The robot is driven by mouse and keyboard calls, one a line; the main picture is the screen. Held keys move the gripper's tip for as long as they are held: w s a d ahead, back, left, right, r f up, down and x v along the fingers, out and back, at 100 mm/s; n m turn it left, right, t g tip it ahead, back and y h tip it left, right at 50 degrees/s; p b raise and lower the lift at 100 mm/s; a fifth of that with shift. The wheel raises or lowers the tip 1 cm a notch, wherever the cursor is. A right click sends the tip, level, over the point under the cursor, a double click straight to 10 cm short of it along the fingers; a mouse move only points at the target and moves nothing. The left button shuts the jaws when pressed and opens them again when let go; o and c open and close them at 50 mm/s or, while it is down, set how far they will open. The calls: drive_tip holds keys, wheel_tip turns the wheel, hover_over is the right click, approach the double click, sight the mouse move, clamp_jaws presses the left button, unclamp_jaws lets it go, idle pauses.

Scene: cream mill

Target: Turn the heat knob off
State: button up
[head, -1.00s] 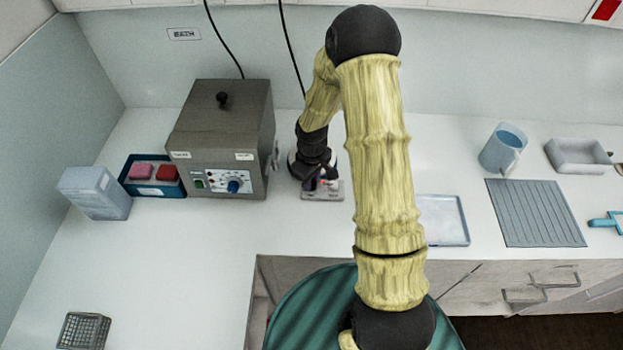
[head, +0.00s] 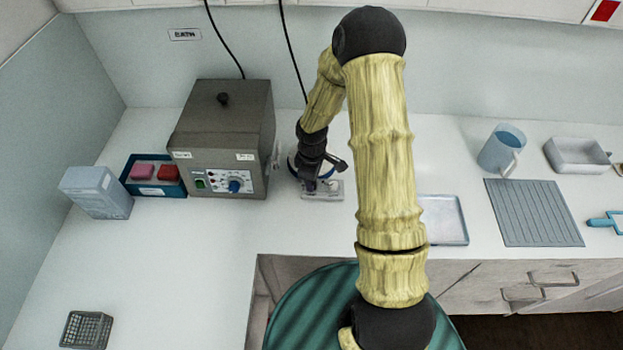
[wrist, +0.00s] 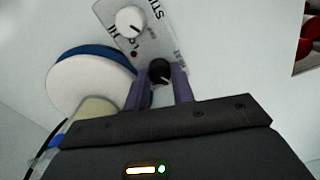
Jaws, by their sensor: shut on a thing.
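The hotplate stirrer shows its light front panel (head: 325,190) on the counter, right of the grey bath, with my gripper (head: 318,184) low over it. In the wrist view, the panel (wrist: 145,42) carries a white knob (wrist: 130,20) and a black knob (wrist: 160,70), with partly legible lettering. The two purple fingers of my gripper (wrist: 160,88) stand on either side of the black knob and are shut on it. The round white plate top (wrist: 88,88) with a blue rim lies left of my fingers. My arm hides much of the stirrer in the head view.
The grey bath (head: 222,135) with its blue dial stands close on the left. A blue tray (head: 155,176) with pink and red blocks is beyond it. A jug (head: 502,149), a ribbed mat (head: 534,212) and a shallow tray (head: 444,219) lie on the right.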

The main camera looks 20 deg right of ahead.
drive_tip(key=shift+w+r, duration=0.1)
drive_tip(key=o, duration=1)
